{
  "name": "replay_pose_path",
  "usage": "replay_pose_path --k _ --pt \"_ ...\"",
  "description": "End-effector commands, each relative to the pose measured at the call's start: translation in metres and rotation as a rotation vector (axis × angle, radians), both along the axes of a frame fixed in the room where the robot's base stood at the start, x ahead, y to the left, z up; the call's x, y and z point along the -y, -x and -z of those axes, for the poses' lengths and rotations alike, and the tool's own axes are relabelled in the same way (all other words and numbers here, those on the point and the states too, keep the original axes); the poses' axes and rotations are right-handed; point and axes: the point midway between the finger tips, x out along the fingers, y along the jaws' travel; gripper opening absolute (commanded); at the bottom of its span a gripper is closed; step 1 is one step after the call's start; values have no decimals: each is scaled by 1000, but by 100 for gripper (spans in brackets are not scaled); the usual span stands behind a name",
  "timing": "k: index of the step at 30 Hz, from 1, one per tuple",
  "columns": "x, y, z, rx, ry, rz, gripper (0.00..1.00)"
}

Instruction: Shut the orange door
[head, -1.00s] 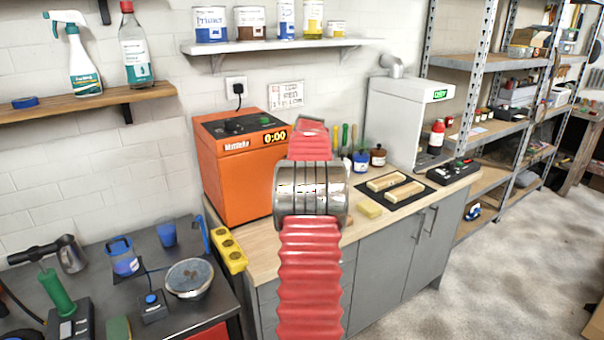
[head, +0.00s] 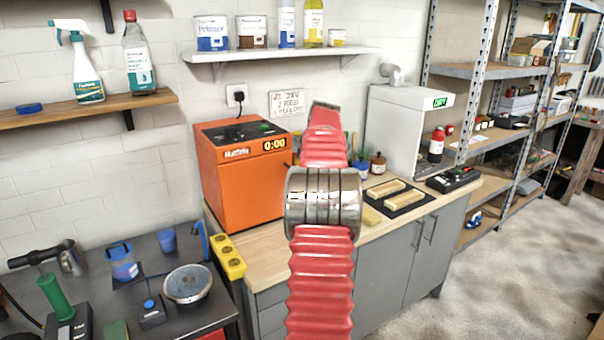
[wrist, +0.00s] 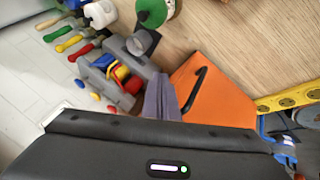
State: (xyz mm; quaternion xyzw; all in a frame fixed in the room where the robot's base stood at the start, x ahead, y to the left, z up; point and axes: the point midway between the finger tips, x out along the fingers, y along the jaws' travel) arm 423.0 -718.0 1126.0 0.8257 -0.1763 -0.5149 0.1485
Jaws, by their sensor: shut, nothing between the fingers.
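The orange machine (head: 240,180) stands on the wooden worktop in the head view, with a 0:00 display on its upper front. Its right side is partly behind my red arm. In the wrist view an orange panel (wrist: 222,98) with a black bar handle (wrist: 194,90) shows; I take it for the door. How far it stands open cannot be told. My gripper (wrist: 162,96) is shut and empty, its grey fingers just left of the panel and handle in the wrist view. Contact cannot be told. My arm hides the gripper in the head view.
A yellow socket strip (head: 229,257) lies at the worktop's left edge. Jars (head: 377,164) and a black mat (head: 405,200) with wooden blocks are to the right. In the wrist view, screwdrivers (wrist: 70,43) and a green-topped jar (wrist: 153,10) are near my gripper.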

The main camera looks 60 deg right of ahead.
Motion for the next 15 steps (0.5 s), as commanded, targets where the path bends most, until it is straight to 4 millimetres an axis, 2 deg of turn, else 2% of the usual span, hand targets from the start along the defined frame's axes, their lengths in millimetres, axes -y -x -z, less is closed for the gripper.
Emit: replay_pose_path --k 6,15 --pt "1 5 -15 -2 0 -4 0" --pt "-1 2 -16 -3 -2 -11 0"
